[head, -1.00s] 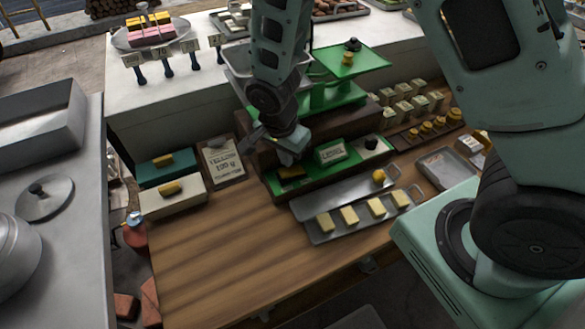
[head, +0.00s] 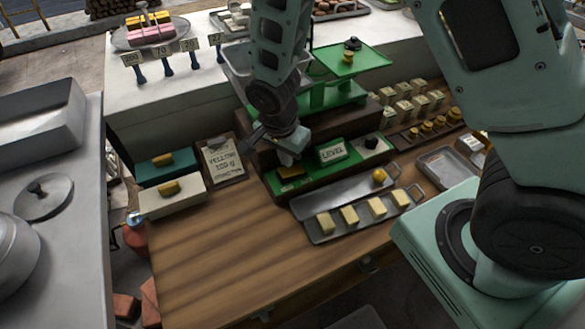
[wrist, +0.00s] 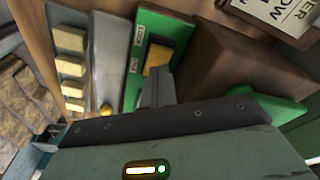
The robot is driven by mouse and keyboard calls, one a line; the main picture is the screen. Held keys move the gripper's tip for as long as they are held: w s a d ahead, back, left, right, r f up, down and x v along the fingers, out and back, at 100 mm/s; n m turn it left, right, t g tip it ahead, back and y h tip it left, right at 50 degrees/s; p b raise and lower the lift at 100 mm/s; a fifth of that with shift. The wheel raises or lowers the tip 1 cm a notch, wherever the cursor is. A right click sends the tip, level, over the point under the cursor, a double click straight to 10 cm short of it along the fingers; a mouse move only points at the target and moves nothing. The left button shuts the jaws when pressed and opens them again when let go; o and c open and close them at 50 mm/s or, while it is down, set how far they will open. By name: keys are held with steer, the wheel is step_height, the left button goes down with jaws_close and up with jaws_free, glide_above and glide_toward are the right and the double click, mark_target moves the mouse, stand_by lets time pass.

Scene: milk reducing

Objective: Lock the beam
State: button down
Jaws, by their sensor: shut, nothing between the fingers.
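The green balance scale (head: 325,98) stands on a brown block, with a pan on a raised green arm at right. Its green front panel (head: 318,168) carries a small sign reading LEVEL (head: 332,152). My gripper (head: 290,157) is shut and empty, pointing down just over the lever. In the wrist view my fingertips (wrist: 158,78) are right at the lever; I cannot tell whether they touch.
A metal tray with butter blocks (head: 325,239) lies in front of the panel. A written card (head: 222,160) and two boxes with yellow pieces (head: 172,195) stand at left. Small weights (head: 426,130) are at right. The wooden table's front left (head: 230,255) is clear.

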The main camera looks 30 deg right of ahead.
mark_target(286, 172)
steer(key=shift+f+b, duration=1.05)
steer(key=shift+f, duration=0.2)
stand_by(0.4)
steer(key=shift+r, duration=0.15)
steer(key=shift+r+p, duration=2.65)
steer(key=shift+r, duration=0.8)
steer(key=shift+a, duration=0.1)
steer(key=s+a+r+n+y+b, duration=0.1)
steer(key=s+a+r+n+b, duration=0.1)
steer(key=s+n+b, duration=0.3)
steer(key=s+a+r+n+g+y+b, duration=0.1)
steer(key=s+a+r+n+b, duration=0.2)
steer(key=s+n, duration=1.1)
steer(key=s+a+b, duration=0.1)
steer(key=b, duration=0.2)
steer(key=shift+n, duration=0.3)
steer(key=shift+r, duration=0.1)
